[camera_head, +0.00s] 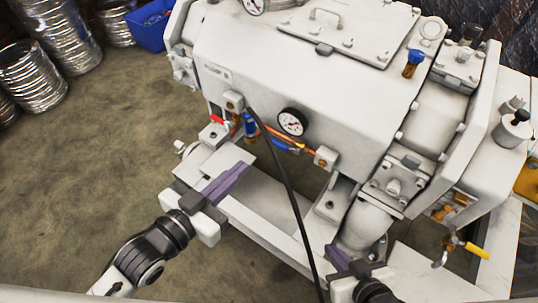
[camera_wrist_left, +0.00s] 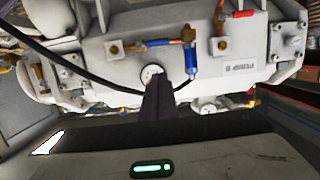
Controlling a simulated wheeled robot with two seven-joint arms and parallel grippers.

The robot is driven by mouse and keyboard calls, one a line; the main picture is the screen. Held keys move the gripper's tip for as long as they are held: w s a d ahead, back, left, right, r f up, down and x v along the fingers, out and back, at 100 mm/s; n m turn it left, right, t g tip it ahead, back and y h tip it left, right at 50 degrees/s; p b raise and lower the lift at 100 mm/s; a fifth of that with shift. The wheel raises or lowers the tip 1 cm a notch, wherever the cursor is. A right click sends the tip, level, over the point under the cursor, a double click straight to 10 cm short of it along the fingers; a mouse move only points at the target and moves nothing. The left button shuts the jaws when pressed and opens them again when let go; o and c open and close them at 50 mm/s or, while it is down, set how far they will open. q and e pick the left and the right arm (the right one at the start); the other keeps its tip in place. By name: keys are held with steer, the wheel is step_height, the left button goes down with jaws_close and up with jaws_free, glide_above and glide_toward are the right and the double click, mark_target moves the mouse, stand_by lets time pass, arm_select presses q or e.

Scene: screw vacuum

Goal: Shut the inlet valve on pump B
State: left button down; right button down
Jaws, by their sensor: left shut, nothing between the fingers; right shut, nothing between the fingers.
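The white pump (camera_head: 310,80) fills the middle of the head view. Its label plate (camera_head: 217,72) reads upside down as PUMP B in the left wrist view (camera_wrist_left: 238,67). A small red valve handle (camera_head: 218,120) sits at its lower left, also in the left wrist view (camera_wrist_left: 243,14). A yellow valve handle (camera_head: 476,250) sits at the lower right. I cannot tell which is the inlet valve. My left gripper (camera_head: 241,169) is shut and empty, below and right of the red handle, apart from it. My right gripper (camera_head: 334,252) is shut and empty, left of the yellow handle, by the lower pipe.
A black cable (camera_head: 285,180) hangs in front of the pump, between my grippers. A round gauge (camera_head: 292,122) and copper line with blue fittings (camera_head: 250,124) sit on the pump's front. Metal drums (camera_head: 32,75) and a blue bin (camera_head: 150,24) stand back left. The left floor is clear.

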mark_target(282, 145)
steer(key=shift+r, duration=0.15)
